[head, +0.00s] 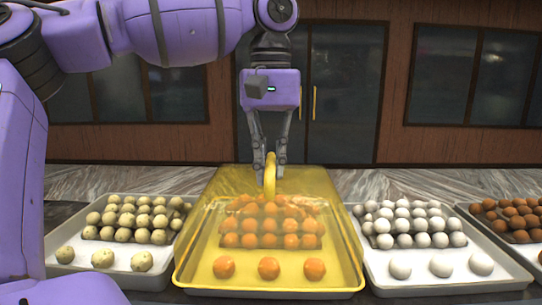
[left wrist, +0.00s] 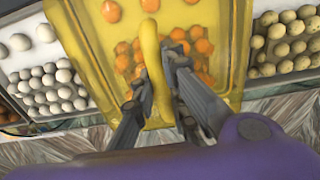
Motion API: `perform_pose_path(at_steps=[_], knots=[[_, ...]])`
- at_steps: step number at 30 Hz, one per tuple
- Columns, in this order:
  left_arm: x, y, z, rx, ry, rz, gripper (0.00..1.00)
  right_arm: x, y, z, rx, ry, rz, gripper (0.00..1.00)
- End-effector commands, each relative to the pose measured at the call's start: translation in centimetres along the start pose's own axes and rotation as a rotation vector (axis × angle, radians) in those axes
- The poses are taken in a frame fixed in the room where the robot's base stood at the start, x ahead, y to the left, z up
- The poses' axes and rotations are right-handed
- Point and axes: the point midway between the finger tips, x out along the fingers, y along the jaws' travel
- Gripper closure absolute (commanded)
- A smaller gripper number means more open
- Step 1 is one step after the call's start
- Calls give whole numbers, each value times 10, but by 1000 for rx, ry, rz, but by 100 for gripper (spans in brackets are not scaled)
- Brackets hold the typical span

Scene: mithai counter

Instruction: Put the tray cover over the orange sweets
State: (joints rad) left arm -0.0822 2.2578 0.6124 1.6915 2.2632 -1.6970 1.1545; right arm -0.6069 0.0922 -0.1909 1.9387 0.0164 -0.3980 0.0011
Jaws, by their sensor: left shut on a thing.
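The tray cover (head: 338,250) is see-through yellow with a tall arched yellow handle (head: 270,172). It lies over the tray of orange sweets (head: 268,240), whose rows show through it. I cannot tell whether it rests fully on the tray rim or hovers slightly above it. My left gripper (head: 270,182) points down from above and is shut on the handle. In the left wrist view the fingers stand either side of the yellow handle (left wrist: 152,60), with orange sweets beneath the cover (left wrist: 100,50). My right gripper is in neither view.
A tray of pale green-yellow sweets (head: 125,222) stands close on the left. A tray of white sweets (head: 415,228) stands close on the right, with a tray of brown sweets (head: 512,218) beyond. A marble counter strip (head: 400,183) runs behind the trays.

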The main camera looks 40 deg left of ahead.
Motion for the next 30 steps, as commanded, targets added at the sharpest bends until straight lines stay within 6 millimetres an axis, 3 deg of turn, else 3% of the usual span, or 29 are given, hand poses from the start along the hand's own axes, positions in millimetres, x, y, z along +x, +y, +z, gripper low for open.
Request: perform_pose_path(at_steps=[18,29,30], knots=[[24,0,0,0,1,2,100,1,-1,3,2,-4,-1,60],[26,0,0,0,1,2,100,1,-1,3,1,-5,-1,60],[26,0,0,0,1,2,84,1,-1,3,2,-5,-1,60]])
